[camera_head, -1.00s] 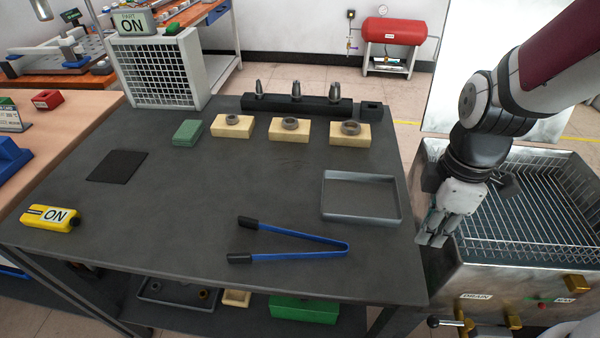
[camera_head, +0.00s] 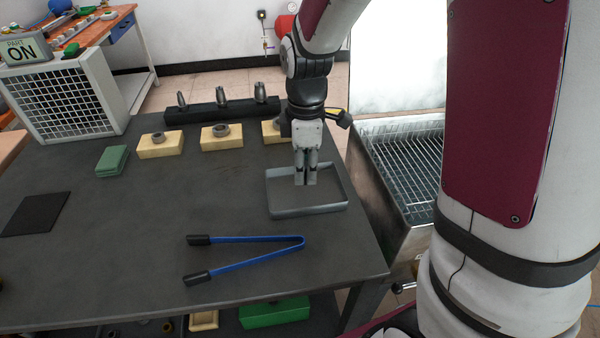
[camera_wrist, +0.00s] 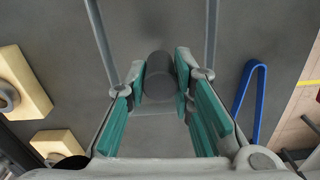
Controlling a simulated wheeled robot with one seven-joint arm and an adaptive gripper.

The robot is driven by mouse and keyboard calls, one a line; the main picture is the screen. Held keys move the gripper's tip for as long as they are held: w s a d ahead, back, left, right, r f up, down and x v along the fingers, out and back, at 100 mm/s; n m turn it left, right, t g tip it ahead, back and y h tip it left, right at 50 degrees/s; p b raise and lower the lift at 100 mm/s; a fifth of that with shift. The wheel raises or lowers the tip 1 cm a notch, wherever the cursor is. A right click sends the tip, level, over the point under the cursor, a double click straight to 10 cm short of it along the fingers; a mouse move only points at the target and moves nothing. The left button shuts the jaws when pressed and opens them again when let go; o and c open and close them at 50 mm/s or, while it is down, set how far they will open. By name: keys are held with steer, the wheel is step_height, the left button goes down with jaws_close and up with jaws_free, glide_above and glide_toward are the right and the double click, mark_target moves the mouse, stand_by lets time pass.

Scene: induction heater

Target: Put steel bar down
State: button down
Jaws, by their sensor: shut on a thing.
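My gripper (camera_head: 306,181) points down over the grey tray (camera_head: 281,211) at the table's right side. In the wrist view, its green finger pads (camera_wrist: 160,98) are shut on a dark grey cylinder, the steel bar (camera_wrist: 159,72). The bar's round end shows between the fingertips. The tray's raised rims (camera_wrist: 212,40) run on both sides of the bar in the wrist view. In the head view the bar is hidden by the fingers. I cannot tell whether it touches the tray floor.
Blue tongs (camera_head: 262,239) lie in front of the tray. Wooden blocks (camera_head: 160,150) with metal rings and a black rack (camera_head: 215,113) of pointed tips stand behind. A green block (camera_head: 112,160) lies left. A metal tank with a wire rack (camera_head: 405,165) stands right of the table.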

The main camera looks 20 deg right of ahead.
steer(key=shift+w+f, duration=0.1)
steer(key=shift+f, duration=1.65)
steer(key=shift+f+b, duration=0.2)
steer(key=shift+b, duration=0.1)
steer(key=c, duration=1.4)
jaws_free()
steer(key=shift+r, duration=0.1)
